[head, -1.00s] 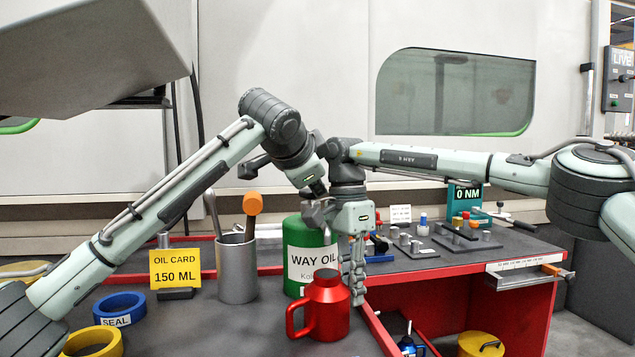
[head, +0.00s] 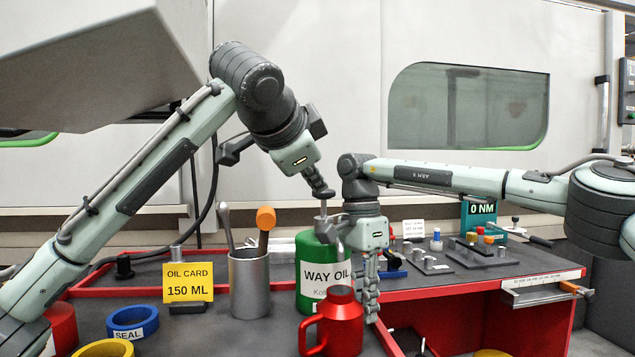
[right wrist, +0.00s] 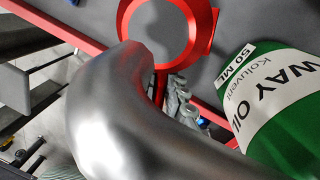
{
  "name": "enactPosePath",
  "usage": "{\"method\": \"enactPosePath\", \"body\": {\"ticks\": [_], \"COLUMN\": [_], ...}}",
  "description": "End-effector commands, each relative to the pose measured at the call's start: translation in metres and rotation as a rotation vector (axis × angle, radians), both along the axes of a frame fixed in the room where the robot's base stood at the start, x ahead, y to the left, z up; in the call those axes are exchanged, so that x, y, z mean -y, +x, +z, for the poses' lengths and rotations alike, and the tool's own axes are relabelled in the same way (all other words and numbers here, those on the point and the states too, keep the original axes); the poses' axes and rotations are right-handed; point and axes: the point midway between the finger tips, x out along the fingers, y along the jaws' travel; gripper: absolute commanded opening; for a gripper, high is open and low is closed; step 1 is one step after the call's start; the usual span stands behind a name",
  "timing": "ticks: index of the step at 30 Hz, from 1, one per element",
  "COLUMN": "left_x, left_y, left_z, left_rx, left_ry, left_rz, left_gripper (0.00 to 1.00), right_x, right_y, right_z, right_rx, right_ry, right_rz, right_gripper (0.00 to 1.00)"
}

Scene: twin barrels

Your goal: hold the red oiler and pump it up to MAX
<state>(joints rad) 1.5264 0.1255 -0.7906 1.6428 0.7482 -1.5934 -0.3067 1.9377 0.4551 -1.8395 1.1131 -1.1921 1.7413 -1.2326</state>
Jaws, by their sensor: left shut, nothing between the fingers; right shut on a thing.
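The red oiler (head: 342,325), a squat can with a handle on its left, stands upright in front of the green way oil can (head: 310,275). My right gripper (head: 371,308) is shut at the oiler's right side, its fingers pointing down; the exact contact is hidden. My left gripper (head: 322,192) is shut and empty, pointing down just above the green can's pump; I cannot tell whether it touches. In the right wrist view the oiler's round red rim (right wrist: 208,40) lies beyond a large silver curved spout (right wrist: 110,110). No MAX mark is legible.
A metal cup (head: 250,285) with tools and a yellow card (head: 188,283) reading 150 ML stand to the left. A blue seal ring (head: 130,315) lies farther left. Small parts on grey plates (head: 425,260) lie to the right. The red bench edge runs beside the oiler.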

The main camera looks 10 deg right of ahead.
Motion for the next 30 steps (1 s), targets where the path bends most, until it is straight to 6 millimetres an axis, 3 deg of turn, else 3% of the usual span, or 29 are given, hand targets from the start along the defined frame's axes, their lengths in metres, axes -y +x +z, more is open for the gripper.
{"method": "enactPosePath", "body": {"ticks": [14,15,20,30], "left_x": [0.0006,0.0006,0.0006,0.0005], "left_y": [0.0002,0.0002,0.0001,0.0001], "left_z": [0.0001,0.0001,0.0,0.0], "left_rx": [0.001,0.001,0.001,0.001], "left_ry": [0.0,0.0,0.0,0.0], "left_rz": [-0.001,-0.001,-0.001,-0.001], "left_gripper": [0.0,0.0,0.0,0.0], "right_x": [0.0,0.0,0.0,-0.0002], "right_y": [0.0001,0.0001,0.0001,0.0006], "right_z": [0.0007,0.0007,0.0005,0.0028], "right_rx": [0.001,0.001,0.001,0.001], "right_ry": [0.0,0.0,0.0,0.0], "right_rz": [0.0,0.0,0.0,0.0], "right_gripper": [0.0,0.16,0.35,0.35]}}
